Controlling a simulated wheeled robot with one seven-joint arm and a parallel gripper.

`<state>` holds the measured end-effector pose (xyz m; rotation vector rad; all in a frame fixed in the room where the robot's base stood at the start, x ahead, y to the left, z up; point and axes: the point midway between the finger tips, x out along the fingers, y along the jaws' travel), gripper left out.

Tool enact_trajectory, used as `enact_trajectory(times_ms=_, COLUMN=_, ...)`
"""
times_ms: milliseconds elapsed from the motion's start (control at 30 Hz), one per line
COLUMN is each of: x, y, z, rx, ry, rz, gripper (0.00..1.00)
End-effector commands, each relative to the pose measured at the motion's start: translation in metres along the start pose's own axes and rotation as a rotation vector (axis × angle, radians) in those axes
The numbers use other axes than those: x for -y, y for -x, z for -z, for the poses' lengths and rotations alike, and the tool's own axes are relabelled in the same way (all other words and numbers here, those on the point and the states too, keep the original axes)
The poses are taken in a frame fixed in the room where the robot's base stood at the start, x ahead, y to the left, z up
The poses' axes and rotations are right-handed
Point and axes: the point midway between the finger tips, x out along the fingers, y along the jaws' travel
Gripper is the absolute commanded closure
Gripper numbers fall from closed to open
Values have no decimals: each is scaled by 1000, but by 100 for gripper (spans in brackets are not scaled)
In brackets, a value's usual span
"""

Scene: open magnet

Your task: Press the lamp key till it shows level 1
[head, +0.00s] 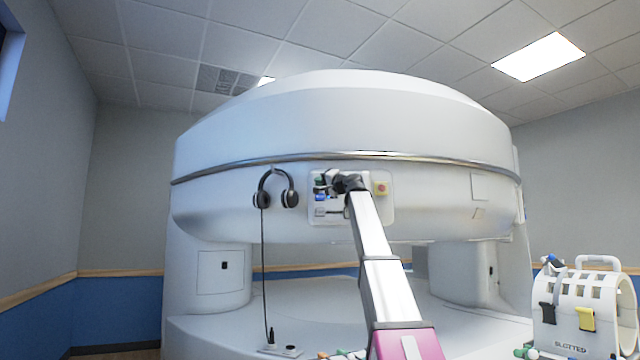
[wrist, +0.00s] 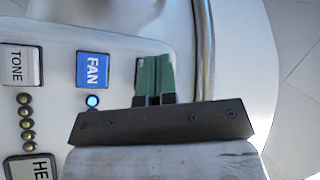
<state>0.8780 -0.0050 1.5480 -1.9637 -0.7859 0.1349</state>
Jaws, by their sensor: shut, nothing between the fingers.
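My gripper (wrist: 155,78) is shut, with its green fingertips together over a key beyond the blue FAN key. Only a pale edge of this covered key (wrist: 138,72) shows, and its label is hidden, so I cannot read it as the lamp key. Any level lights beside it are hidden by my gripper. I cannot tell whether the fingertips touch the key. In the head view my gripper (head: 321,181) is at the upper left of the control panel (head: 350,215) on the magnet's front.
The blue FAN key (wrist: 92,70) has one lit blue light (wrist: 92,101). The TONE key (wrist: 21,66) has a row of several dull lights. A yellow box with a red button (head: 381,188) is on the panel's right. Headphones (head: 264,196) hang left of the panel.

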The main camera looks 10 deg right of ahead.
Motion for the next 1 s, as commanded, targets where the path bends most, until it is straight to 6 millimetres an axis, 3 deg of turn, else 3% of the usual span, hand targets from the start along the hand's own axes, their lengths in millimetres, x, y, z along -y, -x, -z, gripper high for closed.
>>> enact_trajectory(times_ms=1000, x=-5, y=-7, z=5, rx=0, ry=0, rz=0, gripper=100)
